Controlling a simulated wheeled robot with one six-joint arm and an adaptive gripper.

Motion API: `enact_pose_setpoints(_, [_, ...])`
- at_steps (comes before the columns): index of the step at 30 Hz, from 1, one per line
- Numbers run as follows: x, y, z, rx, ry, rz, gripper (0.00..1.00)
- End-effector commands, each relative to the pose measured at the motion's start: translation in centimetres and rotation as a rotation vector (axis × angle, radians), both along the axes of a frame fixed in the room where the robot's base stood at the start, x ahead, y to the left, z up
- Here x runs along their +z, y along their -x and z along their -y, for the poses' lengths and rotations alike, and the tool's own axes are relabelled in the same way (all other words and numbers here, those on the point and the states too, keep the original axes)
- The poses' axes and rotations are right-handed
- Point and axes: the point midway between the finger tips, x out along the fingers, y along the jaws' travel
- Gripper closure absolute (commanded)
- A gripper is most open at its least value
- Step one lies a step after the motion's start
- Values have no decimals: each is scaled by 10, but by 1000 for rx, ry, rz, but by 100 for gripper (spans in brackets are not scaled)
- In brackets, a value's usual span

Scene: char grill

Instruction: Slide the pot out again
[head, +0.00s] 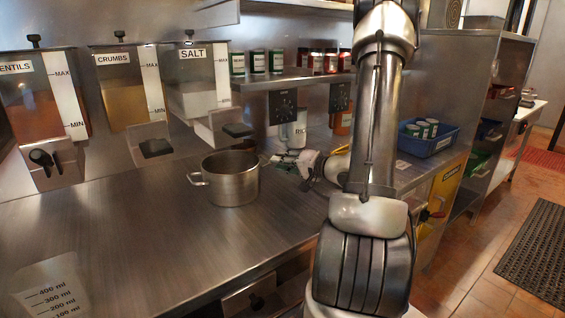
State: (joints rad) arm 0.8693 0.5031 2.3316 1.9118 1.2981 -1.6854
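A steel pot (231,185) stands upright on the steel counter, in front of the salt dispenser (197,85) and a little to its right. It has a loop handle on its left side; the handle on its right side is mostly hidden by my gripper. My gripper (276,160) is at the pot's right rim, reaching in from the right at handle height. The fingers are small and overlap the handle area, so I cannot tell whether they are closed on it.
Dispensers for lentils (40,95) and crumbs (130,85) hang on the wall at left. A measuring jug (52,288) stands at the front left. A blue bin (428,140) with cans stands at right. The counter left of the pot is clear.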

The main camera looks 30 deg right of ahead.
Motion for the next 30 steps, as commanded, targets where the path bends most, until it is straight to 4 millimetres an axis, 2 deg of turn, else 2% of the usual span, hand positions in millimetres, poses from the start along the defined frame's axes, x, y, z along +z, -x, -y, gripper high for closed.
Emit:
enact_pose_setpoints(10, [-1, -5, -2, 3, -1, -2, 79])
enact_pose_setpoints(21, [-10, -55, -18, 3, -1, -2, 79])
enact_pose_setpoints(26, [-12, -69, -22, 2, -2, -2, 79])
enact_pose_setpoints(30, [-13, -73, -23, 1, -2, -1, 79])
